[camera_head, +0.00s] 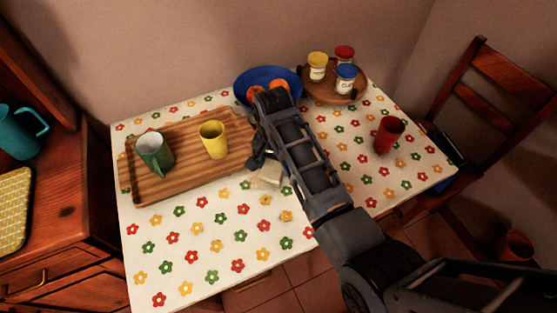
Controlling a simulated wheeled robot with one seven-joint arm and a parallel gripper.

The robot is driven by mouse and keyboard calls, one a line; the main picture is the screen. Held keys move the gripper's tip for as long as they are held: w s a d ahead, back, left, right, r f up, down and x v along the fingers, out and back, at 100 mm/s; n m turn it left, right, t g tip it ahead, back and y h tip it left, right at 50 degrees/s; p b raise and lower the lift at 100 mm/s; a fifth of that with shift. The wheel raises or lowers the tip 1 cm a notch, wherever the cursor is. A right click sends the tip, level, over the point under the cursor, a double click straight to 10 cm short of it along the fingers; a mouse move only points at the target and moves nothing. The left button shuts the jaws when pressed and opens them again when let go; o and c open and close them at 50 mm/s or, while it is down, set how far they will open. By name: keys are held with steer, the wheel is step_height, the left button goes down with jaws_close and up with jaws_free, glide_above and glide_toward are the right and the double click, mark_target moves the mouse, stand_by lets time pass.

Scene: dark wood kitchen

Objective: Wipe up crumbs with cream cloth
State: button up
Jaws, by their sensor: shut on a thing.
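My gripper (259,161) is low over the middle of the flowered table, just right of the wooden tray. It is shut on the cream cloth (268,177), a small pale bundle that shows below and right of the fingers. The cloth is at or close to the tablecloth; I cannot tell if it touches. My arm hides part of the table behind and to the right of it. No crumbs can be made out at this size.
The wooden tray (183,185) holds a green cup (155,155) and a yellow cup (213,140). A blue bowl (250,78) with orange fruit and a round board (322,98) with jars stand behind. A red cup (388,134) is at right. The table's front left (190,255) is clear.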

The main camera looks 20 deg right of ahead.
mark_target(241, 187)
steer(key=shift+s+a+f+p, duration=0.1)
steer(key=shift+a+p, duration=0.15)
steer(key=shift+a, duration=1.4)
steer(key=shift+a+f+p, duration=0.1)
steer(key=shift+a+p, duration=0.15)
steer(key=shift+a, duration=1.4)
steer(key=shift+a+r, duration=0.15)
steer(key=shift+a, duration=1.55)
steer(key=shift+d+f, duration=0.15)
steer(key=shift+d, duration=1.85)
steer(key=shift+d+f, duration=0.15)
steer(key=shift+d, duration=1.8)
steer(key=shift+d+r, duration=0.15)
steer(key=shift+d, duration=2.9)
steer(key=shift+s, duration=0.1)
steer(key=shift+a, duration=0.15)
steer(key=shift+a, duration=6.8)
steer(key=shift+d, duration=3.6)
